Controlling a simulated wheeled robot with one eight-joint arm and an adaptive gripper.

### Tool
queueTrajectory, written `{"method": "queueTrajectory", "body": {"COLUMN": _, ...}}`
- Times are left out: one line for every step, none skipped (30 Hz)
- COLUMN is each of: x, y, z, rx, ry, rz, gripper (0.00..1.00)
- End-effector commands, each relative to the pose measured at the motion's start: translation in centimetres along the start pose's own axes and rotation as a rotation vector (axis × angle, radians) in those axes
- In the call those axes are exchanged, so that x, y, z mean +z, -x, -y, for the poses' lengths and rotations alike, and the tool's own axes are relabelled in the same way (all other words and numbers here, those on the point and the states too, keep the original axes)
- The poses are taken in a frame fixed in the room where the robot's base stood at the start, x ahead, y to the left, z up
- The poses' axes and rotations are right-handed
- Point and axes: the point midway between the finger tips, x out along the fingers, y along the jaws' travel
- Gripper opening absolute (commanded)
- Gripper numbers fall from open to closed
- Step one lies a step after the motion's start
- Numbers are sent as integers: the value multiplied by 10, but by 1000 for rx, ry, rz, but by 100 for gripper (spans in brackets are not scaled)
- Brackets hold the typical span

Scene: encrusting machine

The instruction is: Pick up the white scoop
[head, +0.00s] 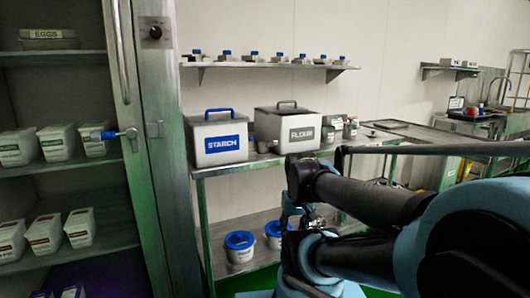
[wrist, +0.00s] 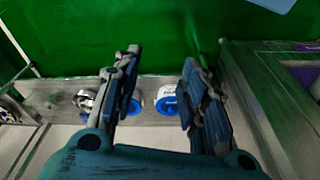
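I cannot make out a white scoop for certain in either view. My gripper (wrist: 160,62) is open in the wrist view, with its two blue-grey fingers wide apart and nothing between them. In the head view my dark and light-blue arm reaches in from the right and hides much of the area in front of the steel table. Beyond the fingers in the wrist view are round white tubs with blue on them, one tub (wrist: 166,99) showing in the gap. A small pale and dark object (wrist: 84,99) lies left of the fingers, too unclear to name.
A STARCH bin (head: 218,141) and a FLOUR bin (head: 287,128) stand on the steel table. A blue-lidded bucket (head: 240,246) is on its lower shelf. A wall shelf (head: 270,66) holds several blue-topped items. An open cabinet (head: 128,130) with white tubs stands left.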

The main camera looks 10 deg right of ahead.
Motion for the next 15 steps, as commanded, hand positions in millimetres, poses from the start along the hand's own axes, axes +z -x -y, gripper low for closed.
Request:
{"method": "queueTrajectory", "body": {"x": 6, "y": 4, "z": 1, "rx": -4, "ry": -6, "rz": -5, "gripper": 43}}
{"method": "queueTrajectory", "body": {"x": 6, "y": 5, "z": 1, "rx": -9, "ry": -12, "rz": -4, "gripper": 43}}
{"method": "queueTrajectory", "body": {"x": 3, "y": 7, "z": 3, "rx": -20, "ry": -24, "rz": -1, "gripper": 43}}
{"method": "queueTrajectory", "body": {"x": 0, "y": 9, "z": 4, "rx": -29, "ry": -35, "rz": 2, "gripper": 43}}
{"method": "queueTrajectory", "body": {"x": -3, "y": 11, "z": 6, "rx": -42, "ry": -50, "rz": 6, "gripper": 43}}
{"method": "queueTrajectory", "body": {"x": -8, "y": 14, "z": 13, "rx": -62, "ry": -74, "rz": 14, "gripper": 43}}
{"method": "queueTrajectory", "body": {"x": -12, "y": 16, "z": 17, "rx": -80, "ry": -95, "rz": 20, "gripper": 43}}
{"method": "queueTrajectory", "body": {"x": -17, "y": 20, "z": 19, "rx": -99, "ry": -116, "rz": 26, "gripper": 43}}
{"method": "queueTrajectory", "body": {"x": -24, "y": 24, "z": 23, "rx": -127, "ry": -148, "rz": 34, "gripper": 43}}
{"method": "queueTrajectory", "body": {"x": -30, "y": 27, "z": 25, "rx": -151, "ry": -172, "rz": 40, "gripper": 43}}
{"method": "queueTrajectory", "body": {"x": -37, "y": 31, "z": 27, "rx": -174, "ry": -198, "rz": 46, "gripper": 43}}
{"method": "queueTrajectory", "body": {"x": -45, "y": 35, "z": 30, "rx": -206, "ry": -231, "rz": 54, "gripper": 43}}
{"method": "queueTrajectory", "body": {"x": -52, "y": 38, "z": 32, "rx": -229, "ry": -255, "rz": 59, "gripper": 43}}
{"method": "queueTrajectory", "body": {"x": -59, "y": 42, "z": 34, "rx": -253, "ry": -278, "rz": 64, "gripper": 43}}
{"method": "queueTrajectory", "body": {"x": -68, "y": 46, "z": 36, "rx": -285, "ry": -308, "rz": 72, "gripper": 43}}
